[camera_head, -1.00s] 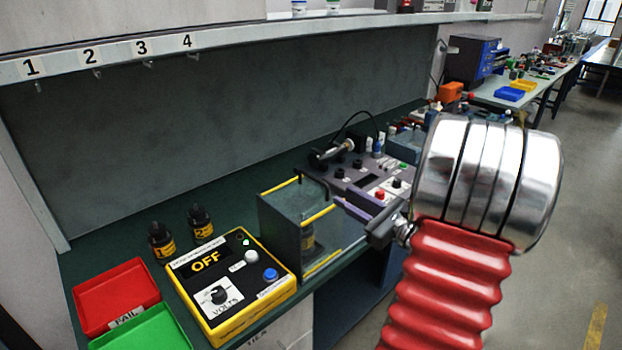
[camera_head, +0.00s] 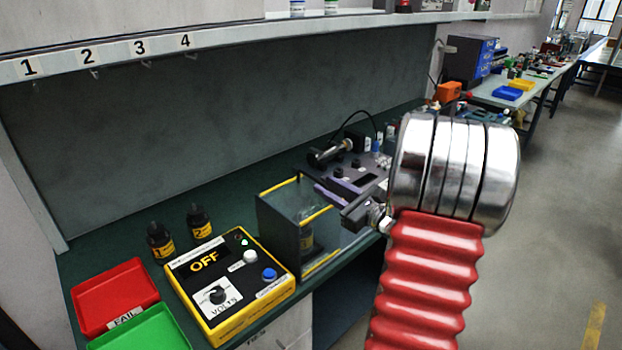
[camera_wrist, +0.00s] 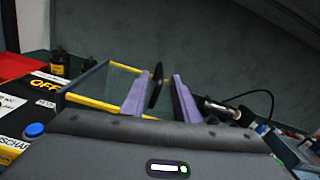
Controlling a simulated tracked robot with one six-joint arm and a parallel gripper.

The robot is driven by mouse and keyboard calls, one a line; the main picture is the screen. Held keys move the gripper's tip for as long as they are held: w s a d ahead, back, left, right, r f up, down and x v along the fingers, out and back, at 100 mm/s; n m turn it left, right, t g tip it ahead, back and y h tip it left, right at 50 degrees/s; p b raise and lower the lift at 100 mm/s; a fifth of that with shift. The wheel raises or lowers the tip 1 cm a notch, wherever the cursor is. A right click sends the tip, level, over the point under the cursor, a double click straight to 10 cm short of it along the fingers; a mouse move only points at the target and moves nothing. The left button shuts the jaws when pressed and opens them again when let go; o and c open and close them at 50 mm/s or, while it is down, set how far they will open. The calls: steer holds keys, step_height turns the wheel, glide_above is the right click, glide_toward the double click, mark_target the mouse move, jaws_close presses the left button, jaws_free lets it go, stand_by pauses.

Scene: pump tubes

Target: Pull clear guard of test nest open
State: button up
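The test nest is a box with clear guard panels (camera_head: 317,212) and yellow edge strips, standing at the bench's front beside the control box. Its yellow edges also show in the wrist view (camera_wrist: 90,103). The guard looks closed. A dark upright handle (camera_wrist: 155,86) shows in the wrist view; in the head view it is mostly hidden by my gripper. My gripper (camera_head: 334,196) has purple fingers and is at the guard's upper right. In the wrist view my gripper (camera_wrist: 161,80) is open, with the handle between its fingers and a gap visible on both sides.
A yellow-edged control box (camera_head: 228,285) reading OFF stands left of the nest. Two dark bottles (camera_head: 160,240) stand behind it. Red (camera_head: 115,297) and green (camera_head: 142,328) trays lie at the far left. A dark instrument panel (camera_head: 350,178) is behind my gripper.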

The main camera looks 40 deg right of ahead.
mark_target(300, 170)
steer(key=w, duration=0.7)
steer(key=shift+a, duration=0.1)
steer(key=shift+c, duration=0.7)
jaws_close()
